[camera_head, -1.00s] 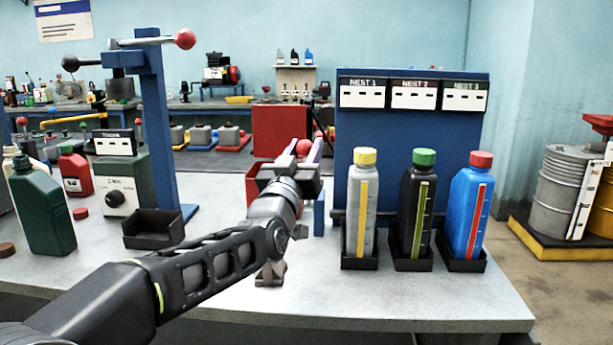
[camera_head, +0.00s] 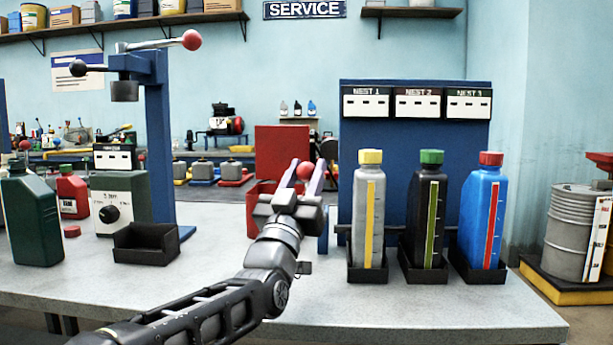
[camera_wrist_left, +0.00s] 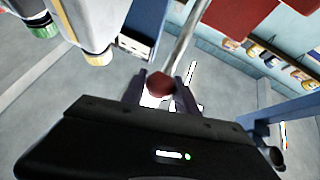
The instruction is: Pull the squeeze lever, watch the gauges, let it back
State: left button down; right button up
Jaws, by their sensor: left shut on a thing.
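My left gripper (camera_head: 304,176) is shut on the red ball knob (camera_head: 305,171) of the squeeze lever. In the left wrist view the knob (camera_wrist_left: 160,85) sits between the fingers, and a pale lever rod (camera_wrist_left: 183,40) runs up from it. The gripper hides much of the lever in the head view. A grey bottle with a yellow cap (camera_head: 369,210), a black bottle with a green cap (camera_head: 422,212) and a blue bottle with a red cap (camera_head: 480,210) stand upright in black trays, each with a coloured level strip. My right gripper is not in view.
The nest displays (camera_head: 417,103) on the blue panel show dashes. At left are a green jug (camera_head: 30,215), a control box with a dial (camera_head: 119,205), an empty black tray (camera_head: 146,243) and a blue stand (camera_head: 160,150). The front bench surface (camera_head: 430,308) is clear.

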pick_arm(q)
jog(key=c, duration=0.9)
grip_release()
jog(key=shift+c, duration=0.2)
jog(key=v, duration=0.7)
jog(key=shift+s+f, duration=0.25)
jog(key=shift+s, duration=0.05)
